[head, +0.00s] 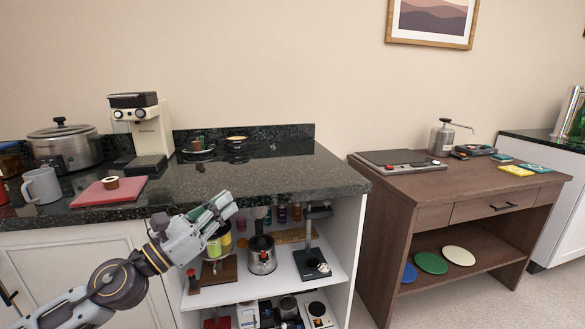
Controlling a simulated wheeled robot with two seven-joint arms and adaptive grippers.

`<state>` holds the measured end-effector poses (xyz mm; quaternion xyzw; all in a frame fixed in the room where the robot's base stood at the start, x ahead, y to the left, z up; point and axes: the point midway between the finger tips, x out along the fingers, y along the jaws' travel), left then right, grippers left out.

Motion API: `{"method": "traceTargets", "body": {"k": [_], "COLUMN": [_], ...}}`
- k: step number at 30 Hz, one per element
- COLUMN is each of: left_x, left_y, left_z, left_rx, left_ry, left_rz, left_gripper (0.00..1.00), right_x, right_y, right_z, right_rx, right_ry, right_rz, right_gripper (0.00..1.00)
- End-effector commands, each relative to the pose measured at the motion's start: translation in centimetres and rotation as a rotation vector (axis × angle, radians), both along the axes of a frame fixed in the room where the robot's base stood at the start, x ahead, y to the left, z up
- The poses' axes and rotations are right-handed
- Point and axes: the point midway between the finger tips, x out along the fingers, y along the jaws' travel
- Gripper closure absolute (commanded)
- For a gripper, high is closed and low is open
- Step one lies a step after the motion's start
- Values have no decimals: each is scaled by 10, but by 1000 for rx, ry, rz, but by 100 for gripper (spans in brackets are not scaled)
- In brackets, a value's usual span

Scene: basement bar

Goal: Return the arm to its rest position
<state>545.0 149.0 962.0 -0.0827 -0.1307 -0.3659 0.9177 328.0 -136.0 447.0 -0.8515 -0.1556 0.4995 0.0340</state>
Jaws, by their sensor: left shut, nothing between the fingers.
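My left arm comes in from the lower left. Its gripper (222,207) is shut and empty, in front of the open shelf unit below the dark counter (265,175). My right gripper is not in view.
The counter holds a slow cooker (65,146), grey mug (42,186), red board (108,192) and coffee machine (146,130). Open shelves (283,272) below hold jars and a metal pot (262,254). A brown wooden table (445,188) stands right, across a floor gap.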

Motion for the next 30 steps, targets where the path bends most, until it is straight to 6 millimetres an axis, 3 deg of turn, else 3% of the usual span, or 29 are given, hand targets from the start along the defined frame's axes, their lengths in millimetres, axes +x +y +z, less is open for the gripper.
{"method": "traceTargets", "body": {"k": [8,14,23,30], "left_x": [18,26,22,-1], "left_y": [17,32,51,56], "left_z": [-51,-100,-194,-277], "left_rx": [-420,-719,-1170,-1530], "left_ry": [326,556,891,1140], "left_rz": [30,76,187,313], "left_gripper": [100,100,100,100], "right_x": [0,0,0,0], "right_y": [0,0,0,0], "right_z": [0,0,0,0], "right_rx": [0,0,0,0], "right_ry": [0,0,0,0], "right_rz": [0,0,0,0], "right_gripper": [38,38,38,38]}}
